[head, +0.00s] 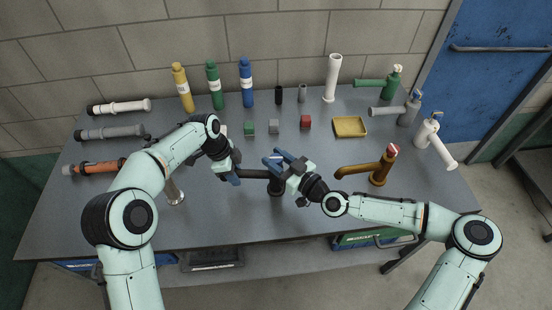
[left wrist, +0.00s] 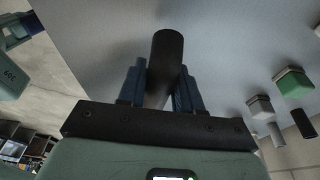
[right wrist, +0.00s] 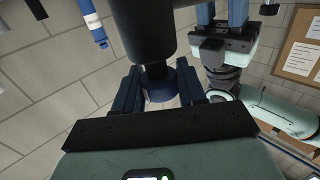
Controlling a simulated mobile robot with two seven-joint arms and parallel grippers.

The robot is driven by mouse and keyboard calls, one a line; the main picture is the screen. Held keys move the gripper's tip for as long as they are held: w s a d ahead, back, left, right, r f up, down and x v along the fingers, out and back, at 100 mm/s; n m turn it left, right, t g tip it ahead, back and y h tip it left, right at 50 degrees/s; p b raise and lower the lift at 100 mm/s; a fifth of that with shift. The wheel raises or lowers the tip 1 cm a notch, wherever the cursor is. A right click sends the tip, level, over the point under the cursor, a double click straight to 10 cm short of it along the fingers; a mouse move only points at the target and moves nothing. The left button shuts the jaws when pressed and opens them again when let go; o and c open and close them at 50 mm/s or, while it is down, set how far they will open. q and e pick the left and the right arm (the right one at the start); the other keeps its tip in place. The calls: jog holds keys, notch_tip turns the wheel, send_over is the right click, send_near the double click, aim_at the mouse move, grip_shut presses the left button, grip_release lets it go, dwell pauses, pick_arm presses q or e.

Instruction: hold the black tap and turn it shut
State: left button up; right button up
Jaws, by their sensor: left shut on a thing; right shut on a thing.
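The black tap (head: 276,188) stands near the front middle of the grey table, with its spout (head: 255,174) pointing left. My left gripper (head: 236,178) is shut on the spout near its end. In the left wrist view the dark round spout (left wrist: 166,55) sits between the two blue fingers. My right gripper (head: 281,159) is at the top of the tap. In the right wrist view its fingers are shut on the tap's dark blue-grey knob (right wrist: 161,87), beside the thick black tap body (right wrist: 145,30). The knob is mostly hidden in the head view.
A brown tap (head: 380,170) stands close on the right. A metal post (head: 174,190) is partly behind my left arm. Bottles line the back wall.

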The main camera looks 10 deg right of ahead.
jog(key=shift+a+r+h, duration=0.1)
jog(key=shift+a+h, duration=0.1)
jog(key=shift+h, duration=0.1)
jog(key=shift+m+t, duration=0.4)
jog(key=m+t+h, duration=0.1)
jog(key=m+h, duration=0.1)
jog(key=h, duration=0.1)
jog(key=shift+s+a+r+t, duration=0.1)
jog(key=shift+t, duration=0.3)
jog(key=m+h, duration=0.3)
jog(key=h, duration=0.1)
jog(key=m+t+h, duration=0.1)
jog(key=m+h, duration=0.1)
jog(key=h, duration=0.3)
jog(key=shift+m+t, duration=0.3)
jog(key=shift+m, duration=0.1)
jog(key=m+g+h, duration=0.1)
jog(key=m+h, duration=0.1)
jog(key=h, duration=0.2)
jog(key=m+g+h, duration=0.1)
jog(key=m+h, duration=0.2)
jog(key=h, duration=0.1)
jog(key=shift+d, duration=0.2)
jog(key=shift+d+m+g+h, duration=0.15)
jog(key=shift+m+g+h, duration=2.05)
jog(key=shift+h, duration=0.2)
pick_arm(q)
jog(key=shift+a, duration=0.1)
pick_arm(e)
jog(key=shift+g, duration=0.3)
